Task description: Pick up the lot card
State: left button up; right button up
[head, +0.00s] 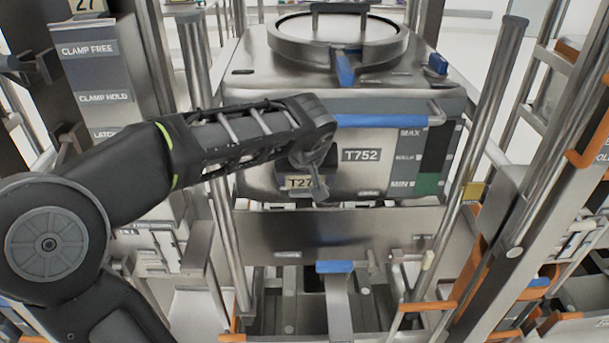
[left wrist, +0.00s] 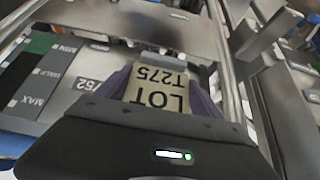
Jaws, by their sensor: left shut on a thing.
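The lot card (left wrist: 158,92) is a small pale card with dark print reading LOT T275, upside down in the left wrist view. My left gripper (left wrist: 160,88) is shut on it, with a purple-grey finger on each side. I cannot tell whether the card touches the bin. The steel bin (head: 258,180) carries a T752 label. My right gripper is not in view.
The bin has a round lid (head: 340,30) and a blue front strip (head: 380,120). Steel posts (head: 487,110) stand at both sides. A grey panel marked CLAMP FREE (head: 90,50) is at the left. Orange-edged racks (head: 590,110) stand at the right.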

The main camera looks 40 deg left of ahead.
aim_at(306, 181)
pick_arm(q)
jog(key=s+d+r, duration=0.2)
jog(key=s, duration=0.1)
jog(key=shift+s+d+r, duration=0.1)
jog(key=shift+s+d, duration=0.05)
jog(key=shift+d, duration=0.1)
